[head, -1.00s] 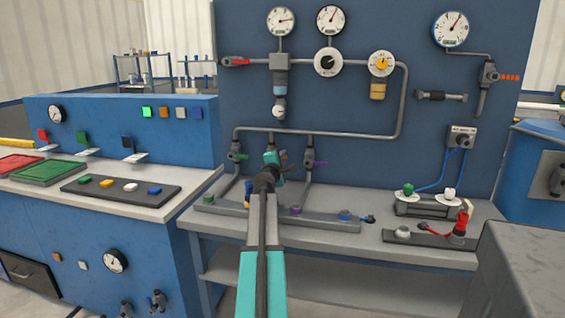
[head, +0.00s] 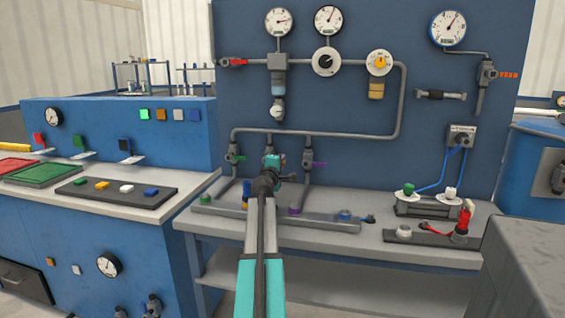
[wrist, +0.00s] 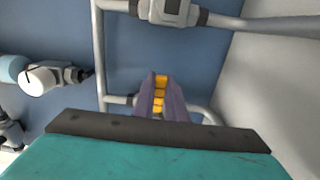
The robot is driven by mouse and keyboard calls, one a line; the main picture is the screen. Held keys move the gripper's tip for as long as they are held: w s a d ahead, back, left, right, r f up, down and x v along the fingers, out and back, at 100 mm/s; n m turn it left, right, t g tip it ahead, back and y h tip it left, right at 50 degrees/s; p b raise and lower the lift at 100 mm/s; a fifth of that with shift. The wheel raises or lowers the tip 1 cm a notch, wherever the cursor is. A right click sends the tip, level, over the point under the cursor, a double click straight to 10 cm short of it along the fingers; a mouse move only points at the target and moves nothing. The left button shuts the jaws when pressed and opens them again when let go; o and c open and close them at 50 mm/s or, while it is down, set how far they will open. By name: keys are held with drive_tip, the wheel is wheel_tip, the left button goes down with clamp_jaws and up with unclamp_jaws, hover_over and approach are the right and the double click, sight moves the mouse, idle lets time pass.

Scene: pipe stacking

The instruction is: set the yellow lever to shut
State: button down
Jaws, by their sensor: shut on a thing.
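My gripper (head: 272,162) reaches to the middle of the row of valves on the blue panel, between the green lever (head: 238,157) and the purple lever (head: 319,164). In the wrist view the two grey-purple fingers of my gripper (wrist: 160,92) are closed around the yellow lever (wrist: 159,94). Only a narrow strip of the lever shows between them. In the head view my gripper and arm hide the yellow lever and its valve, so the lever's angle to its pipe cannot be told.
A grey pipe (head: 330,132) runs above the valves. A bench (head: 375,248) with a manifold rail (head: 330,223) lies below, with a blue plug (head: 247,190) close left of my arm. A red lever (head: 234,62) and gauges (head: 278,22) are higher on the panel.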

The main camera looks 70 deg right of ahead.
drive_tip(key=c, duration=1.8)
unclamp_jaws()
drive_tip(key=shift+w+a+f, duration=0.1)
drive_tip(key=shift+a+f, duration=0.1)
drive_tip(key=shift+d+r, duration=0.1)
drive_tip(key=s+a, duration=0.2)
drive_tip(key=a, duration=1.1)
drive_tip(key=shift+a+p, duration=0.35)
drive_tip(key=shift+p, duration=0.1)
drive_tip(key=shift+r, duration=0.1)
